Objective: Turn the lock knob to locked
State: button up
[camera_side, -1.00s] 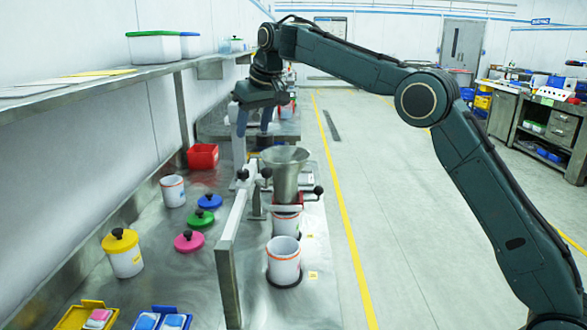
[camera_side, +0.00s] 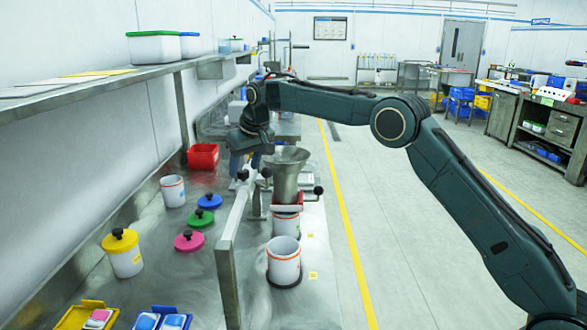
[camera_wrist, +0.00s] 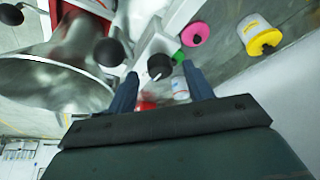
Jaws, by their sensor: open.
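A round black knob (camera_wrist: 160,67) with a small white mark sits on the pale beam (camera_side: 238,205). In the wrist view it lies between the fingertips of my gripper (camera_wrist: 160,72); I cannot tell the depth gap or read its lock position. A second black ball knob (camera_wrist: 109,51) is just left of it, near the steel hopper (camera_side: 285,173). A third black knob (camera_side: 318,190) is at the right of the red-and-white housing (camera_side: 288,207) under the hopper. In the side view my gripper (camera_side: 245,168) is open, pointing down just above the beam's far end.
White cups stand under and in front of the hopper, the nearer one (camera_side: 284,262) open. Blue, green and pink lids (camera_side: 189,242), a yellow-lidded jar (camera_side: 124,253) and a red bin (camera_side: 203,156) lie left of the beam. A shelf (camera_side: 120,78) runs above the left side.

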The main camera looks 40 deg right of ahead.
jog(key=shift+w+f, duration=0.15)
jog(key=shift+f, duration=0.3)
jog(key=c, duration=1)
jog(key=shift+m, duration=0.3)
jog(key=shift+w+a+m+h, duration=0.1)
jog(key=shift+m+h, duration=0.7)
jog(key=shift+m, duration=1.1)
jog(key=shift+r, duration=0.1)
